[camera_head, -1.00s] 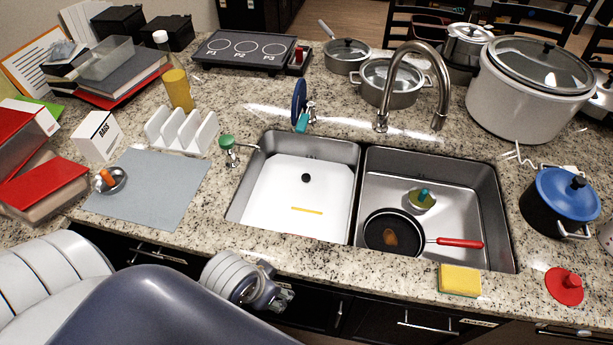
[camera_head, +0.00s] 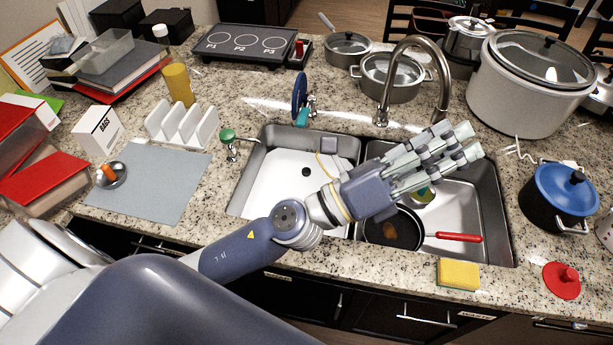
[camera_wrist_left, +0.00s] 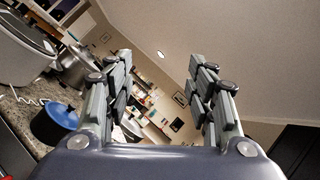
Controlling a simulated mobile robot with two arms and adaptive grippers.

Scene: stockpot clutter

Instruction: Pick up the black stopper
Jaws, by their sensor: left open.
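A small black round thing, probably the black stopper (camera_head: 306,171), lies on the white floor of the left sink basin (camera_head: 277,190). It is too small to tell it surely from a drain hole. My left gripper (camera_head: 462,142) is open and empty. It is raised over the right sink basin (camera_head: 483,205), pointing up and right, well to the right of the black thing. The left wrist view also shows the open left gripper (camera_wrist_left: 160,75), with wall and room between its fingers. The stopper does not show there. My right gripper is not in view.
The faucet (camera_head: 440,75) rises behind the sinks, near my left fingers. A black pan (camera_head: 393,232) with a red handle lies in the right basin. A blue-lidded pot (camera_head: 566,190), a yellow sponge (camera_head: 458,273) and a red lid (camera_head: 561,280) stand right of or before it.

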